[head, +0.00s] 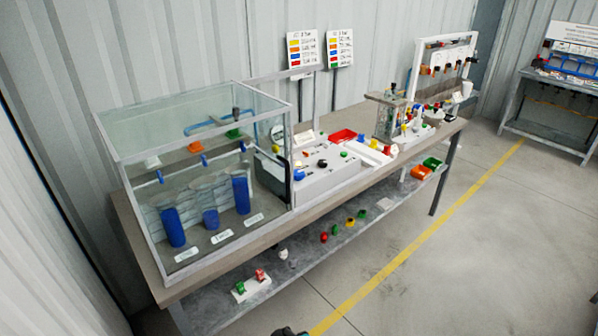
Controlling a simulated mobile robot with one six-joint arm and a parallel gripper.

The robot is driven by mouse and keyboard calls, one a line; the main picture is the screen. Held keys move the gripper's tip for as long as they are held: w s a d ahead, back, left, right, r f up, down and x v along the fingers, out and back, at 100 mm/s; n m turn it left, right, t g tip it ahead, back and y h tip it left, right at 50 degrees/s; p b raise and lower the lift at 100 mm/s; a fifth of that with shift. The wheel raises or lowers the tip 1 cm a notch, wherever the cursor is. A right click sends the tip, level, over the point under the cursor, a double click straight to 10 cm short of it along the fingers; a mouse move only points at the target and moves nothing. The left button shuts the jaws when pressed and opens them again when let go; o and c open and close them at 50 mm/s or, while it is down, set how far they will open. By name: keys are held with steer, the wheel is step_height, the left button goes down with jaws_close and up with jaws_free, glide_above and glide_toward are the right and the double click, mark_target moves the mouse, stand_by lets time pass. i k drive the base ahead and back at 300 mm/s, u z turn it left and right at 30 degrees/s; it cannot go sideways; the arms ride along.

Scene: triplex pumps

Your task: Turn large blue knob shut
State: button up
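A blue knob (299,174) sits on the front left of the white sloped panel box (325,178) on the bench, just right of the glass tank. It looks like the largest blue knob on that box, but its turn position is too small to tell. A dark piece (290,331) shows at the bottom edge, cut off by the frame; it seems to be the tip of my gripper. It is well apart from the knob, over the floor in front of the bench. Its fingers cannot be made out, and nothing is seen held.
The glass tank (130,150) with blue cylinders stands on the bench's left. Other knobs, a red tray (342,136) and a white frame rack (415,68) are to the right. The floor (470,260) is clear.

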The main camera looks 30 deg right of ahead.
mark_target(299, 174)
steer(key=k, duration=1.25)
steer(key=z, duration=0.75)
steer(key=i, duration=2.05)
steer(key=u, duration=0.55)
